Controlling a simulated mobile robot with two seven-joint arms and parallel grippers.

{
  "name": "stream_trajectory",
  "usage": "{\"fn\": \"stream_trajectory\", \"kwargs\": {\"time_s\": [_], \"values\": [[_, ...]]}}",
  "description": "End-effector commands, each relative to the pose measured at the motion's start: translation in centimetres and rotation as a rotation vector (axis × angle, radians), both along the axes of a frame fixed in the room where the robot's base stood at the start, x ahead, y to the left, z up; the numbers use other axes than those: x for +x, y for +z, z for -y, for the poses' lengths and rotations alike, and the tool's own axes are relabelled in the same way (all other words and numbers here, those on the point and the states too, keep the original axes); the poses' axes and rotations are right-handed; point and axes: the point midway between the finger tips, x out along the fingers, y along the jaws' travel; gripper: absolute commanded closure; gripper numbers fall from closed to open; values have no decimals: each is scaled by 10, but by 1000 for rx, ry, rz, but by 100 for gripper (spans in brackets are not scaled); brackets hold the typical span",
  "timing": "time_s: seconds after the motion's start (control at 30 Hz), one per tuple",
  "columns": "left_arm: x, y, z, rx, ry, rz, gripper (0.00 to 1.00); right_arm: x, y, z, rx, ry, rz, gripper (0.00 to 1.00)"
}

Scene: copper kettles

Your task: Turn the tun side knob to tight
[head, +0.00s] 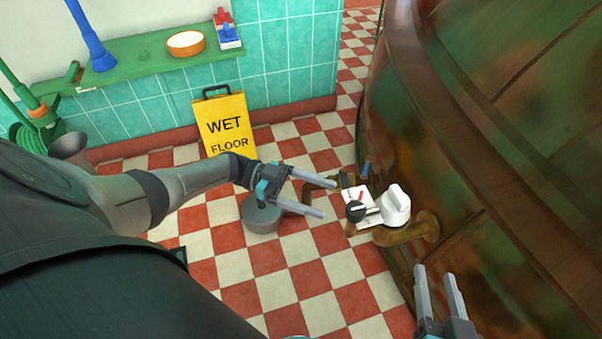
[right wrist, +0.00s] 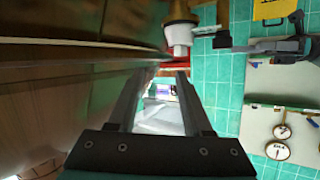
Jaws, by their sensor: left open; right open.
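The copper tun (head: 500,150) fills the right of the head view. Beside its wall is a white plate (head: 364,196) with a black knob (head: 355,211) and a red mark. A larger white knob (head: 396,204) stands just right of it, above a brass pipe (head: 426,228). I cannot tell which knob is tight or loose. My left gripper (head: 329,198) is open and empty, left of the plate and apart from it. My right gripper (head: 436,274) is open below the white knob, near the tun wall. In the right wrist view, a white knob-like part (right wrist: 181,36) lies beyond the fingertips.
A yellow wet-floor sign (head: 228,126) stands by the tiled wall. A grey round object (head: 262,215) sits on the checkered floor beneath my left gripper. A green shelf (head: 140,62) holds a bowl (head: 186,43). Floor between arm and tun is mostly clear.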

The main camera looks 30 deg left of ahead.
Motion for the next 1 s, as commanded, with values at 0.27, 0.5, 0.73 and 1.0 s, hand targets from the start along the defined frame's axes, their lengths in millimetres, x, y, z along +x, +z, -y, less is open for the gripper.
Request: {"fn": "stream_trajectory", "kwargs": {"time_s": [0.27,0.5,0.73,1.0], "values": [[-6,-1,-32,0,1,1,19,-2,4,-8,55,2,83,50],[-8,0,-36,-1,0,1,19,-3,6,-9,66,0,101,50],[-8,0,-36,-1,0,1,19,-3,6,-9,66,0,100,50],[-5,0,-34,1,20,4,19,-3,2,-8,57,1,87,50]]}}
